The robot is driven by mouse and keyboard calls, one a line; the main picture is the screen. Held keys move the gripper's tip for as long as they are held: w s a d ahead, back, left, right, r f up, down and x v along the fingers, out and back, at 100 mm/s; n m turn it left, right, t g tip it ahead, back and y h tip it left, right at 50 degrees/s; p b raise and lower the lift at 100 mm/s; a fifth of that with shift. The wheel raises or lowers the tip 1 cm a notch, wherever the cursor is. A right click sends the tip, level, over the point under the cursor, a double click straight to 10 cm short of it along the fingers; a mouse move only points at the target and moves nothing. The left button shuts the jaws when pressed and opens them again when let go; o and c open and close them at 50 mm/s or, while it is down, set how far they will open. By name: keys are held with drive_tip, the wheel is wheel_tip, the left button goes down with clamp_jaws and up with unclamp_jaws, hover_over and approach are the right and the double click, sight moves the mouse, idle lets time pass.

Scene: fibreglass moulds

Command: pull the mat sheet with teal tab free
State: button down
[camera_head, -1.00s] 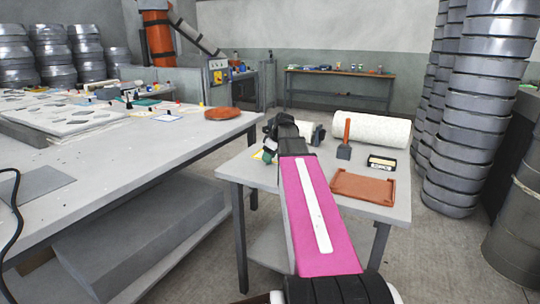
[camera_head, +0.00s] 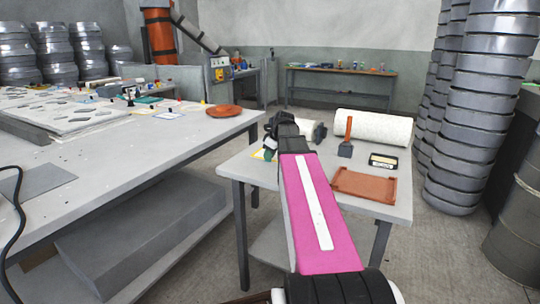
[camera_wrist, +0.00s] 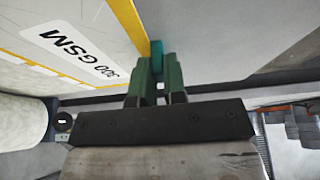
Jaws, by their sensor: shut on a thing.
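The mat sheet (camera_wrist: 80,28) shows in the wrist view as a pale sheet with yellow edging and a white "300 GSM" label. Its teal tab (camera_wrist: 157,57) sticks out at the sheet's edge. My gripper (camera_wrist: 158,70) has green fingers closed on the teal tab, one on each side. In the head view, my gripper (camera_head: 269,153) is at the left side of the small table, and a yellow-edged bit of the sheet (camera_head: 257,154) shows beside it. My arm hides most of the sheet there.
The small table (camera_head: 390,212) holds a white roll (camera_head: 372,127), a brush (camera_head: 347,140), a dark labelled box (camera_head: 383,161) and an orange tray (camera_head: 364,186). A large workbench (camera_head: 120,150) stands left across a gap. Stacked grey moulds (camera_head: 484,110) rise at right.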

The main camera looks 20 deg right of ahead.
drive_tip(key=shift+s+a, duration=3.9)
drive_tip(key=shift+s, duration=0.05)
idle(0.5)
drive_tip(key=shift+r, duration=0.15)
drive_tip(key=shift+r, duration=2.35)
